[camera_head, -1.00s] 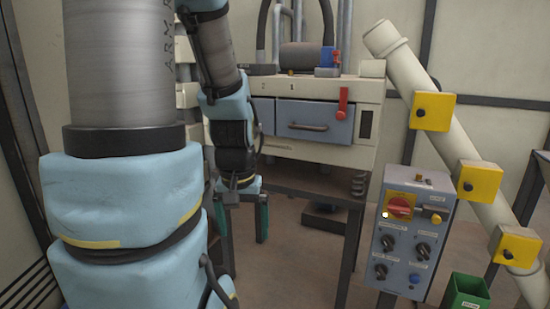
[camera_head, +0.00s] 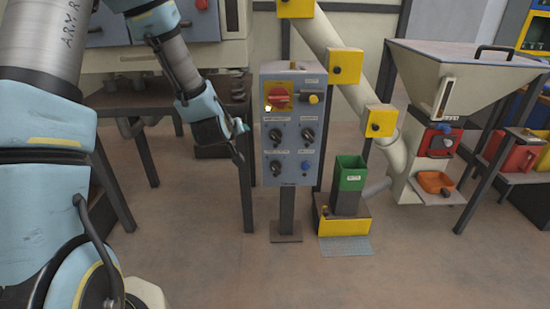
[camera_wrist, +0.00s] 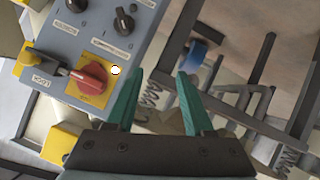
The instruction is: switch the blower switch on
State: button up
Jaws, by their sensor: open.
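A grey control box (camera_head: 292,90) stands on a post in the head view, left of the sloping pipe. It carries a red rotary knob (camera_head: 278,96) on a yellow plate, a yellow-tipped lever (camera_head: 313,99), three black knobs, such as the upper left one (camera_head: 276,135), and a blue button (camera_head: 306,167). The labels are too small to read, so I cannot tell which is the blower switch. My gripper (camera_head: 241,141) is open and empty, just left of the box. In the wrist view, the green fingers (camera_wrist: 160,73) are apart, with the red knob (camera_wrist: 91,77) to their left.
A green bin (camera_head: 350,172) stands on a yellow-edged base right of the post. A beige hopper (camera_head: 455,75) is at the right. A dark-legged bench with blue drawers (camera_head: 107,27) stands behind my arm. The floor in front is clear.

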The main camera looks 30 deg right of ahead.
aim_at(276, 139)
jog(key=s+d+f+n+t+h+b, duration=0.1)
jog(key=s+d+f+n+t+b, duration=0.2)
jog(key=d+f+n+t+b, duration=0.45)
jog(key=w+d+m, duration=0.1)
jog(key=w+d, duration=0.1)
jog(key=w, duration=0.1)
jog(key=w+d+f, duration=0.1)
jog(key=w+d, duration=0.2)
jog(key=w+d+f+m+g, duration=0.1)
jog(key=w+d, duration=0.2)
jog(key=shift+w+d+m+b, duration=0.1)
jog(key=shift+m+b, duration=0.2)
jog(key=shift+m, duration=0.05)
jog(key=shift+c, duration=0.2)
jog(key=shift+f, duration=0.1)
grip_shut()
